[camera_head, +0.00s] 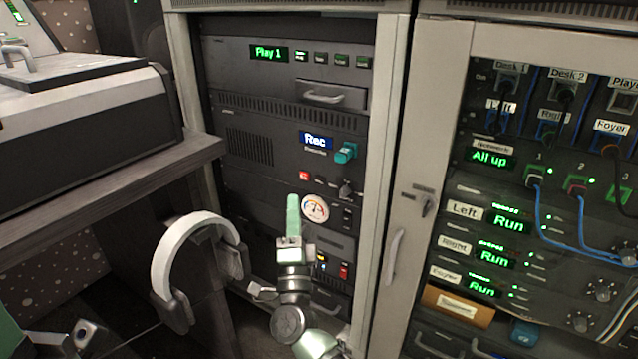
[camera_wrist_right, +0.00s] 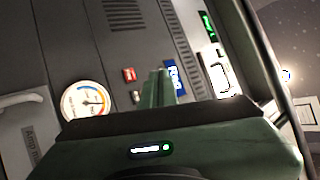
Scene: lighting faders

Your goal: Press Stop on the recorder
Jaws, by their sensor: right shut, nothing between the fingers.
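The recorder (camera_head: 252,146) is a dark rack unit with a lit blue "Rec" display (camera_head: 316,141). Below the display sit a red button (camera_head: 304,176) and small dark buttons (camera_head: 320,181) whose labels I cannot read. My right gripper (camera_head: 293,203) is shut and empty, its green fingers upright in front of the panel just below the red button. In the right wrist view the shut fingers (camera_wrist_right: 161,84) stand between the red button (camera_wrist_right: 129,74) and the "Rec" display (camera_wrist_right: 172,76). Contact cannot be told. At the lower left, part of my left gripper (camera_head: 82,333) shows.
A round gauge (camera_head: 315,208) and a dark knob (camera_head: 346,189) are close to my right gripper. A teal plug-like piece (camera_head: 346,152) sticks out beside the display. A headphone-like white arch (camera_head: 190,235) stands left. A cabinet with cables (camera_head: 545,215) is at right.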

